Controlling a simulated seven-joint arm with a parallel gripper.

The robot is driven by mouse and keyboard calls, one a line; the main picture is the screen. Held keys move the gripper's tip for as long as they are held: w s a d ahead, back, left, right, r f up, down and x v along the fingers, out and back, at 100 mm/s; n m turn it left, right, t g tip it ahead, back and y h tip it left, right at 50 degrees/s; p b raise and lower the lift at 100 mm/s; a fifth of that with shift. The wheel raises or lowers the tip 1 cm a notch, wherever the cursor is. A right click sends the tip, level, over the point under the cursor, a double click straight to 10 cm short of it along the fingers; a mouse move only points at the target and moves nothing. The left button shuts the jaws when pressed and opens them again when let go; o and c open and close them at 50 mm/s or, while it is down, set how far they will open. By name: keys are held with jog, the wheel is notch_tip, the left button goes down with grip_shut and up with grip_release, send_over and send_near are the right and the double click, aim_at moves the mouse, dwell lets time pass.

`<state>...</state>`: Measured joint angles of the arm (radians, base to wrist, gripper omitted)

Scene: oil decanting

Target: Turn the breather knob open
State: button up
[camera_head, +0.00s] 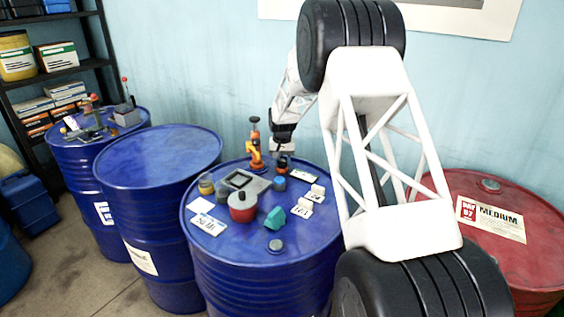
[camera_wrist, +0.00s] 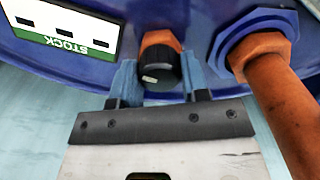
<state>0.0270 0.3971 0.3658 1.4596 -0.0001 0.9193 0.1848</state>
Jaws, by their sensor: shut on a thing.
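The breather knob (camera_wrist: 160,68) is black with a white pointer mark, on an orange base, at the rim of a blue drum top. The mark points to the left in the wrist view. My gripper (camera_wrist: 161,85) is shut on the knob, one blue-grey finger at each side of it. In the head view my gripper (camera_head: 282,147) reaches down at the back of the middle blue drum (camera_head: 240,285). The knob is too small there to make out clearly.
A red pot (camera_head: 242,207), teal block (camera_head: 275,218) and white blocks (camera_head: 305,208) are on the drum top.

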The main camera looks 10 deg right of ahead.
aim_at(282, 160)
jog(key=o, duration=0.9)
jog(key=shift+r, duration=0.15)
jog(key=shift+r, duration=3.75)
jog(key=shift+r, duration=0.1)
